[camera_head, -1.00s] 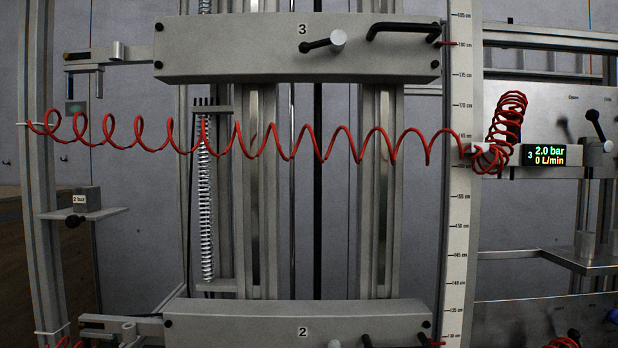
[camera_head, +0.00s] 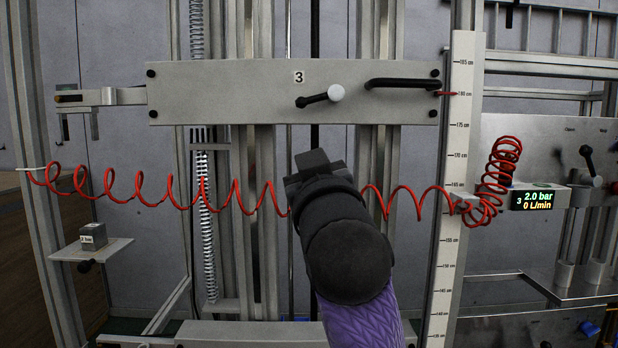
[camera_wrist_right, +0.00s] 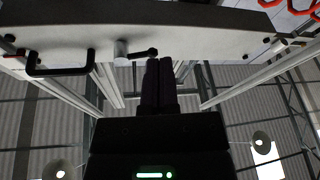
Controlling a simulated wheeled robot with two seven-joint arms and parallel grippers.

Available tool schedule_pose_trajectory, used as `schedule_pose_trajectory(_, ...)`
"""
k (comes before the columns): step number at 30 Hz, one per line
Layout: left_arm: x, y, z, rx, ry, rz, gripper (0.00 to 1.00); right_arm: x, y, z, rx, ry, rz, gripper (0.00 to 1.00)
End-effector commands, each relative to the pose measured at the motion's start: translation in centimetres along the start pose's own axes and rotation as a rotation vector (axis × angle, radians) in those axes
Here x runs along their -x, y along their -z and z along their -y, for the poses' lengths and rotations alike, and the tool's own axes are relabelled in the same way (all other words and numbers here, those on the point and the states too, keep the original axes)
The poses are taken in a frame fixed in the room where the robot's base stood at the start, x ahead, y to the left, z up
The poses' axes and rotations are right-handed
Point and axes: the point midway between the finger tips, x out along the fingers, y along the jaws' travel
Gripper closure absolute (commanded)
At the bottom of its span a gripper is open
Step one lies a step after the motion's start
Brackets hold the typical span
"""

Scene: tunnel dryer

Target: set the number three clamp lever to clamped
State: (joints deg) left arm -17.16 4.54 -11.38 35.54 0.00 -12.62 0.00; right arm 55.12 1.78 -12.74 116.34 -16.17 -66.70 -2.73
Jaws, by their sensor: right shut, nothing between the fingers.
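The number three clamp lever (camera_head: 318,98) is a black bar with a pale round knob (camera_head: 336,92) at its right end. It sits on the front of the grey crossbeam marked 3 (camera_head: 230,95). The bar lies near level, its black left end slightly lower. In the right wrist view the lever (camera_wrist_right: 143,53) shows at the beam's edge. My right gripper (camera_head: 316,162) is below the beam in the head view, its fingers partly hidden by its own body. In the wrist view its fingers (camera_wrist_right: 160,62) are together and empty, close to the bar's black end; contact is unclear. My left gripper is out of view.
A black handle (camera_head: 403,83) is fixed right of the lever. A coiled red hose (camera_head: 140,197) spans below the beam and passes behind my right arm. A vertical scale (camera_head: 460,140) and a pressure display (camera_head: 533,199) stand right. A small block sits on a shelf (camera_head: 110,249) at left.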

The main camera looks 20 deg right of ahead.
Motion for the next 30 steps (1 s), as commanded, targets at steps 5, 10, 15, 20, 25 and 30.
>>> schedule_pose_trajectory(5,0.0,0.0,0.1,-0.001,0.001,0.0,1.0,0.0,7.3,-2.0,0.012,-0.068,-0.171,1.0)
schedule_pose_trajectory(10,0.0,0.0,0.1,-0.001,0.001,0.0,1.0,0.1,8.8,-2.5,0.015,-0.081,-0.205,1.0)
schedule_pose_trajectory(15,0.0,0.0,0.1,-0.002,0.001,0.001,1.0,0.1,8.7,-2.5,0.015,-0.081,-0.203,1.0)
schedule_pose_trajectory(20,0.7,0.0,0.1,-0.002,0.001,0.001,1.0,-0.7,9.1,-2.6,0.016,-0.081,-0.201,1.0)
schedule_pose_trajectory(25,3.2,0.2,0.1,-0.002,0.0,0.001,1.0,-4.1,10.1,-3.0,0.017,-0.081,-0.197,1.0)
schedule_pose_trajectory(30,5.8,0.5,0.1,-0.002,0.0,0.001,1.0,-7.8,10.9,-3.3,0.016,-0.08,-0.198,1.0)
